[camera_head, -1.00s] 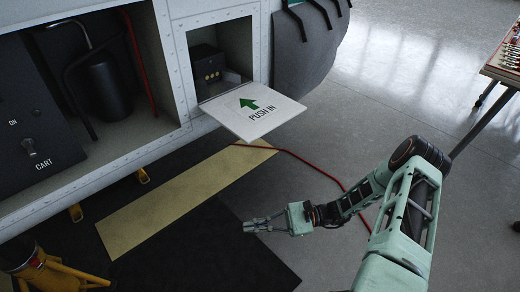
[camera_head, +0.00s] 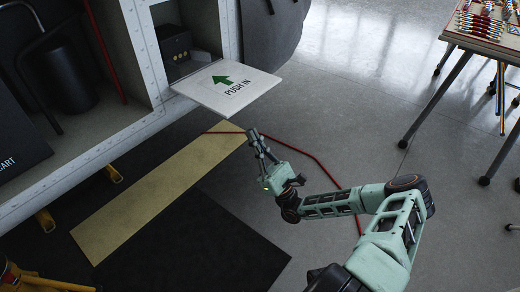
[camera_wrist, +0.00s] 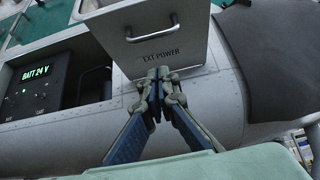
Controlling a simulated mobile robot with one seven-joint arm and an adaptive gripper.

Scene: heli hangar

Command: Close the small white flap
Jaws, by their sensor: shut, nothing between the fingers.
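The small white flap (camera_head: 212,99) stands open in the head view, sticking out flat from the lower edge of a square opening. Its upper face carries a green arrow and the words PUSH IN. My gripper (camera_head: 253,133) is shut and empty, below and in front of the flap's outer edge in the picture, with a visible gap. In the wrist view, a pale panel (camera_wrist: 185,40) with a handle and the label EXT POWER, apparently the flap's other face, lies just beyond my fingertips (camera_wrist: 159,76). Contact there cannot be told.
A dark box (camera_head: 174,44) sits inside the opening. A wider bay with a black cylinder (camera_head: 68,81) is at left. A lit BATT 24 V panel (camera_wrist: 38,90) shows in the wrist view. A red hose (camera_head: 308,156) crosses the floor. A table (camera_head: 478,38) stands at upper right.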

